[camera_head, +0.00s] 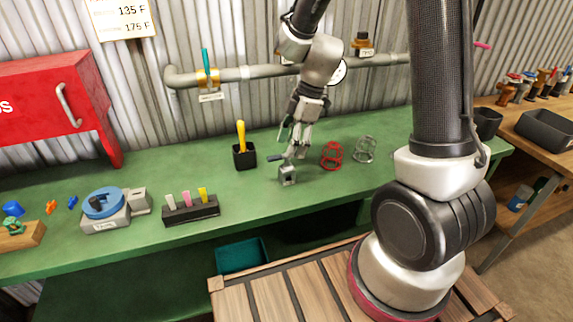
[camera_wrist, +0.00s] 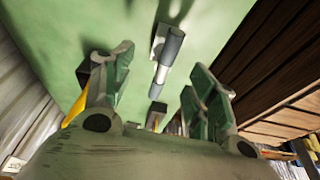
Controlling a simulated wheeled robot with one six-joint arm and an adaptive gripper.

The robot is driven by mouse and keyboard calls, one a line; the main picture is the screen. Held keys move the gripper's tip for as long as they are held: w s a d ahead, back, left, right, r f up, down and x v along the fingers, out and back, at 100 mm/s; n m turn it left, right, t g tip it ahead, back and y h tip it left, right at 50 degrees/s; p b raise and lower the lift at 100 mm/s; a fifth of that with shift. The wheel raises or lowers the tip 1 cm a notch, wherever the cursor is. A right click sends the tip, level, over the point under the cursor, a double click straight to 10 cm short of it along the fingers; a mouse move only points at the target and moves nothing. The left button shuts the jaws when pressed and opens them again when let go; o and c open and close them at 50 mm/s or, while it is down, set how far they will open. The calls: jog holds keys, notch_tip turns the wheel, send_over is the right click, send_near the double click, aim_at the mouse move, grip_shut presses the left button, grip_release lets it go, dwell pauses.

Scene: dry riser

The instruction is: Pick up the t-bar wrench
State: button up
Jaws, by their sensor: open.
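A T-bar wrench (camera_head: 276,158) with dark grey grips appears to stand in a small grey block (camera_head: 288,175) on the green bench. In the wrist view its crossbar (camera_wrist: 160,73) runs lengthwise through the gap between my fingers, with a pale middle section and dark ends. My gripper (camera_head: 298,150) is open above and beside the block, pointing down. In the wrist view its green-padded fingers (camera_wrist: 160,92) stand apart on either side of the bar; contact cannot be told. The wrench's shaft is mostly hidden.
A black cup (camera_head: 244,158) with a yellow-handled tool stands left of my gripper. A red wire cage (camera_head: 332,155) and a grey one (camera_head: 364,150) stand to the right. A black rack (camera_head: 190,211) of coloured tags is at front left. A pipe (camera_head: 245,73) runs along the wall behind.

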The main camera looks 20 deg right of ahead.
aim_at(284, 165)
jog(key=x, duration=0.8)
jog(key=shift+s+a, duration=0.2)
jog(key=shift+a, duration=0.05)
grip_shut()
